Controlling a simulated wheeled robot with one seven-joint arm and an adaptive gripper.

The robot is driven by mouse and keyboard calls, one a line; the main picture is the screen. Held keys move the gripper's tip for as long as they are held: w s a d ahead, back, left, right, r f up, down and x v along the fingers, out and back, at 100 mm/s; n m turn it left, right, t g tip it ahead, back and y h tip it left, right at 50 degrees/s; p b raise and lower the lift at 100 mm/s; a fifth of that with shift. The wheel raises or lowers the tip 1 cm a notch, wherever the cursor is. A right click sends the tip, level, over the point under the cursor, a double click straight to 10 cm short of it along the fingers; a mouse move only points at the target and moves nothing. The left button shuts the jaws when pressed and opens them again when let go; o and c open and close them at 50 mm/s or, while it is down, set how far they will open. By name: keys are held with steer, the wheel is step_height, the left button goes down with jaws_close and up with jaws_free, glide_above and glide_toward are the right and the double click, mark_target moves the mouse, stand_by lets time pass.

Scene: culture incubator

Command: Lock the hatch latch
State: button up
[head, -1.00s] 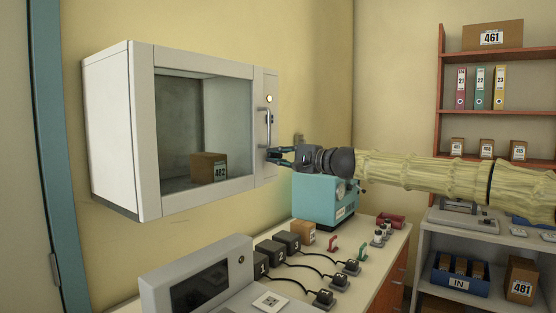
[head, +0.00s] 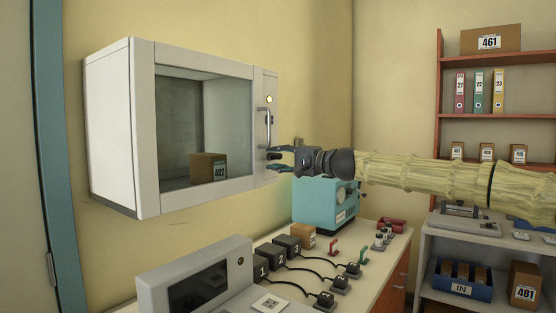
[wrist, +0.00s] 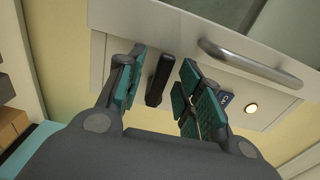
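The incubator (head: 143,130) hangs on the wall with its glass-fronted hatch closed. A black latch lever (wrist: 159,80) is on the pale panel below the metal handle (wrist: 250,62) in the wrist view. My gripper (wrist: 165,78) is open, with one teal-padded finger on each side of the lever. Gaps show between the lever and both fingers. In the head view my gripper (head: 272,160) is at the lower right edge of the hatch, below the upright handle (head: 268,128); there the fingers mostly hide the latch.
A round lamp (wrist: 251,108) glows on the panel beside a small dark label (wrist: 226,100). A box marked 482 (head: 208,167) sits inside the incubator. A teal device (head: 322,203) stands on the bench below my gripper. Black numbered blocks (head: 287,246) and cables lie farther forward.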

steer(key=v, duration=1.2)
stand_by(0.3)
